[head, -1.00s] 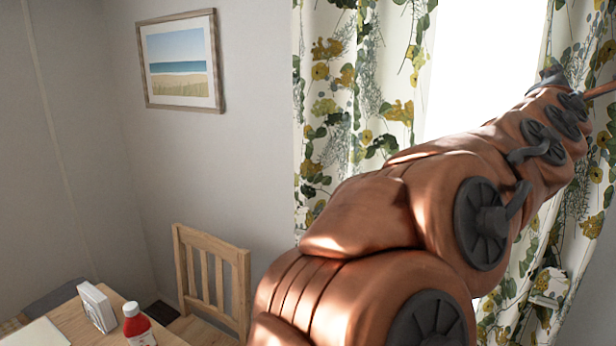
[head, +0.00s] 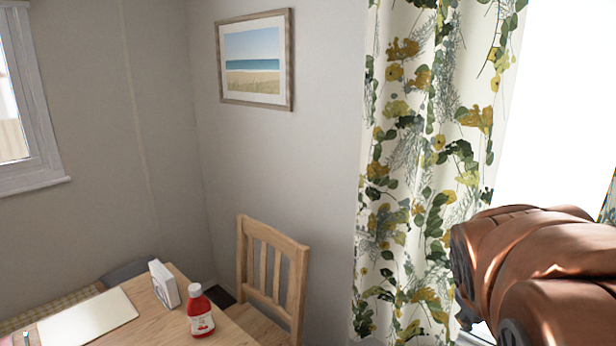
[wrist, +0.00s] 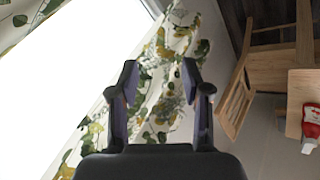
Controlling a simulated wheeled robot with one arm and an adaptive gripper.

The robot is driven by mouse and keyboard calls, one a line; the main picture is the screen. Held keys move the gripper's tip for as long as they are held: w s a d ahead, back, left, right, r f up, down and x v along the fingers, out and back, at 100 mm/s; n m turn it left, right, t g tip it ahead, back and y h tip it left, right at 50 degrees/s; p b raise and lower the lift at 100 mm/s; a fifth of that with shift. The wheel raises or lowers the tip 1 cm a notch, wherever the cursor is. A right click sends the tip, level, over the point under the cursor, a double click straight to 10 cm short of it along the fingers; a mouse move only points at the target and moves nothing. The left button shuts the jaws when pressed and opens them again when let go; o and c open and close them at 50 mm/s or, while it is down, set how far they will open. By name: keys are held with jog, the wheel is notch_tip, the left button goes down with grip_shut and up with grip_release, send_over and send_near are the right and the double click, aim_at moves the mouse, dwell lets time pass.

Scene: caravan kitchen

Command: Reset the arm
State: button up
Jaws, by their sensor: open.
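My gripper (wrist: 158,85) shows in the wrist view with its two dark fingers apart and nothing between them. Behind the fingers is the floral curtain (wrist: 150,125), with the bright window at the left. In the head view my copper-coloured arm (head: 555,265) fills the lower right, in front of the window and beside the curtain (head: 420,170). The gripper itself is outside the head view.
A wooden table (head: 150,310) at the lower left holds a red ketchup bottle (head: 200,312), a white napkin holder (head: 165,284) and a pale board (head: 88,318). A wooden chair (head: 270,275) stands beside it against the wall. A framed beach picture (head: 254,60) hangs above.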

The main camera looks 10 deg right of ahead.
jog(key=s+a+f+g+y, duration=0.2)
jog(key=s+a+f, duration=0.3)
jog(key=a, duration=0.5)
jog(key=s+a+f+g+y, duration=0.3)
jog(key=s+a+f, duration=0.3)
jog(key=s+a, duration=0.3)
jog(key=shift+a+m+g+y, duration=0.3)
jog(key=shift+a+g, duration=0.2)
jog(key=shift+a, duration=0.6)
jog(key=shift+f, duration=0.1)
jog(key=shift+c, duration=0.6)
jog(key=shift+d, duration=0.15)
